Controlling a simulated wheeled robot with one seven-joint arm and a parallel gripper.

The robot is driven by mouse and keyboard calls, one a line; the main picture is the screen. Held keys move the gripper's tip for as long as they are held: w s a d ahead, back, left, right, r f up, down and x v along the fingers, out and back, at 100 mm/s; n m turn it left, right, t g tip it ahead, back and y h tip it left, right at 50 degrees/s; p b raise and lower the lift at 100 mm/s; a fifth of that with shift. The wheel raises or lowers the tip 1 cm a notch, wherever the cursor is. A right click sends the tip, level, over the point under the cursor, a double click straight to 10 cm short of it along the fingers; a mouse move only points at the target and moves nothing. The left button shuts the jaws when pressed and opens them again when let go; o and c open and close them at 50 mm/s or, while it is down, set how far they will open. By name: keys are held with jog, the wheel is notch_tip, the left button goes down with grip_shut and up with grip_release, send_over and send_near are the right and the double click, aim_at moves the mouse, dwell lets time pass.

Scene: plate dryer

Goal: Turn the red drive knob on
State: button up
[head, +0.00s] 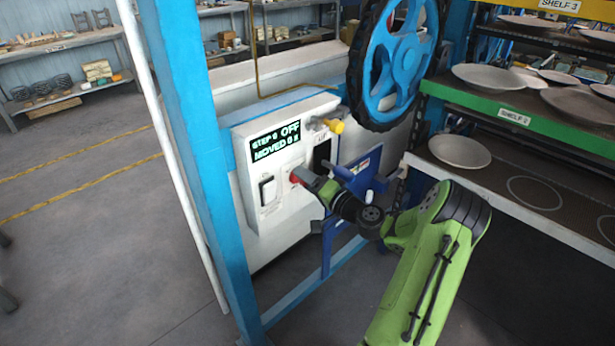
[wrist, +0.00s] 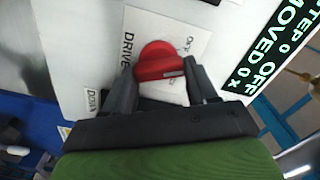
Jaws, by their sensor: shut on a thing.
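The red drive knob (wrist: 158,62) sits on a white label plate marked DRIVE and OFF in the wrist view. It also shows in the head view (head: 294,178) on the front of the white control box (head: 250,165), partly hidden by my gripper. My gripper (head: 303,176) is at the box, with its dark fingers (wrist: 161,72) on either side of the knob, shut on it. The green display (head: 276,141) on the box reads STEP 0, OFF and MOVED 0.
A blue wheel (head: 400,60) stands above the box. A blue post (head: 200,150) is on the left. Shelves with plates (head: 460,151) are at right.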

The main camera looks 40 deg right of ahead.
jog(key=shift+f+m+p, duration=0.2)
jog(key=shift+m+p, duration=2.1)
jog(key=shift+m, duration=1.2)
jog(key=shift+f+m+p, duration=0.15)
jog(key=shift+m+p, duration=2.1)
jog(key=shift+m, duration=1.25)
jog(key=o, duration=1.1)
jog(key=shift+c, duration=0.2)
jog(key=s, duration=1.5)
jog(key=shift+s+d+p, duration=0.2)
jog(key=shift+s+p, duration=0.1)
jog(key=shift+s, duration=0.1)
jog(key=shift+w, duration=0.1)
